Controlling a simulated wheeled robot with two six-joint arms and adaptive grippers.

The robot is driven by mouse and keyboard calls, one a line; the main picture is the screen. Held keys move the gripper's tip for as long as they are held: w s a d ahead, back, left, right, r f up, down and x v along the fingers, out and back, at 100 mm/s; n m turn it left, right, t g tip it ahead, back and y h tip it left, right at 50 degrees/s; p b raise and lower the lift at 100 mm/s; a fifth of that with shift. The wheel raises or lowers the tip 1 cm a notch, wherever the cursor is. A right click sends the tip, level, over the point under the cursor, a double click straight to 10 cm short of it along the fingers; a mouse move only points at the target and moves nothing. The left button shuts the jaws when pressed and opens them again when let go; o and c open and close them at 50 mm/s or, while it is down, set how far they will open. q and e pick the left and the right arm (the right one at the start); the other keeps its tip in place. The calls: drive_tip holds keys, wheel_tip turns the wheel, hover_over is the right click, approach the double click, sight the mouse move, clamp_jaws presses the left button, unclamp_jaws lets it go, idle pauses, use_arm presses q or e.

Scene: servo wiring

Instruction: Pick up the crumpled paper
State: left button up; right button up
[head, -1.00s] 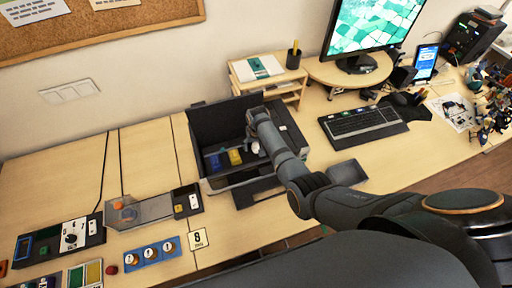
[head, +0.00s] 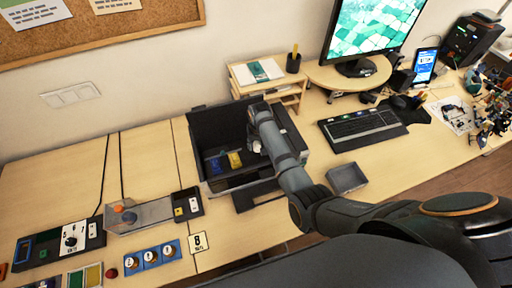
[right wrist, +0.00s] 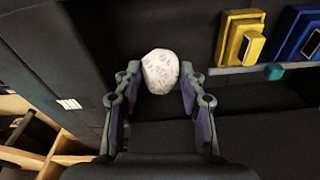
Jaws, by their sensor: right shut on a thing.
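The crumpled paper (right wrist: 160,71) is a white, roundish ball with faint grey print. In the right wrist view it sits between the two fingers of my right gripper (right wrist: 158,88), which is shut on it. In the head view my right gripper (head: 255,145) reaches into the dark open box (head: 216,128), and the paper shows there only as a small pale spot, mostly hidden by the arm. My left gripper is not in view.
Inside the box are a yellow block (head: 235,160) and a blue block (head: 215,166). A small grey tray (head: 347,178) lies right of the box. A wooden shelf (head: 290,98) stands behind it, with the keyboard (head: 362,127) to the right. The box walls rise around my gripper.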

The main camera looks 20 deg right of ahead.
drive_tip(key=s+r, duration=0.1)
drive_tip(key=s+d+r, duration=0.1)
drive_tip(key=s+r, duration=0.1)
drive_tip(key=shift+s+r, duration=0.15)
drive_tip(key=shift+r, duration=0.15)
drive_tip(key=s+d+r+b, duration=0.2)
drive_tip(key=s+r, duration=0.3)
drive_tip(key=s, duration=0.4)
drive_tip(key=shift+s+d, duration=0.2)
drive_tip(key=shift+s, duration=0.05)
